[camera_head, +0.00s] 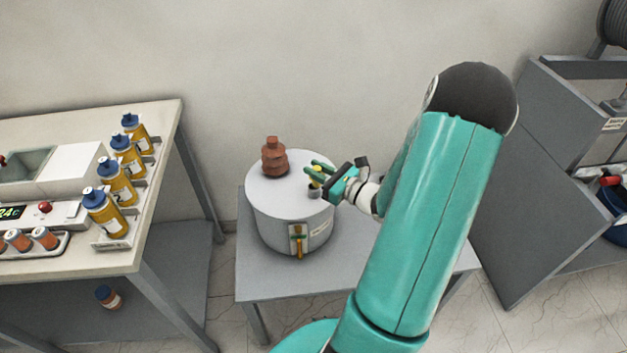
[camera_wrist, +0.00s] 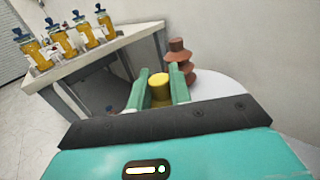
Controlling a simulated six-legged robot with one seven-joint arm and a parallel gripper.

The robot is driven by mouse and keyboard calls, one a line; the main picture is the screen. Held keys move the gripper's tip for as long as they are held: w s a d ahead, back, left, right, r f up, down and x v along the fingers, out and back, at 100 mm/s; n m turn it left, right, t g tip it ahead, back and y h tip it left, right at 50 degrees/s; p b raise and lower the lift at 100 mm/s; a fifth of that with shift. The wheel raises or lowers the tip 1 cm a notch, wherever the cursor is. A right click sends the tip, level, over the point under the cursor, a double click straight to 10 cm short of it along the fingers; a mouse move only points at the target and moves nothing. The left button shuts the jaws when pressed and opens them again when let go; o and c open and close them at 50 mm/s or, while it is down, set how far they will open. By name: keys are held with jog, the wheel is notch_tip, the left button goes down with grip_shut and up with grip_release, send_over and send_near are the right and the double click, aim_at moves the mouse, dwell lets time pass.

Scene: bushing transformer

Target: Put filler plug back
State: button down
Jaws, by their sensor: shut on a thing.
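A grey cylindrical transformer (camera_head: 290,215) stands on a small grey table, with a brown ribbed bushing (camera_head: 273,158) on its lid. The bushing also shows in the wrist view (camera_wrist: 180,62), just beyond the right finger. My gripper (camera_head: 317,175) is over the right part of the lid. Its green fingers are shut on the yellow filler plug (camera_wrist: 160,88), which sits between them. In the head view a short dark filler neck (camera_head: 314,191) shows on the lid right below the plug. Whether the plug touches the neck is hard to tell.
A workbench (camera_head: 120,245) at left holds a row of yellow bottles (camera_head: 122,180) with blue caps, in a rack. The small table (camera_head: 340,275) has free room at its front. A grey cabinet (camera_head: 540,170) stands at right. The wall is close behind the transformer.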

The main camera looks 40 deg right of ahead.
jog(key=w+f, duration=0.1)
jog(key=w+d+f, duration=0.1)
jog(key=f, duration=0.1)
jog(key=w+d+f, duration=0.1)
jog(key=f, duration=0.1)
jog(key=shift+w, duration=0.15)
jog(key=shift+w+d+f, duration=0.1)
jog(key=shift+f, duration=1.45)
jog(key=shift+f, duration=0.2)
jog(key=c, duration=1.3)
grip_release()
jog(key=shift+r, duration=0.1)
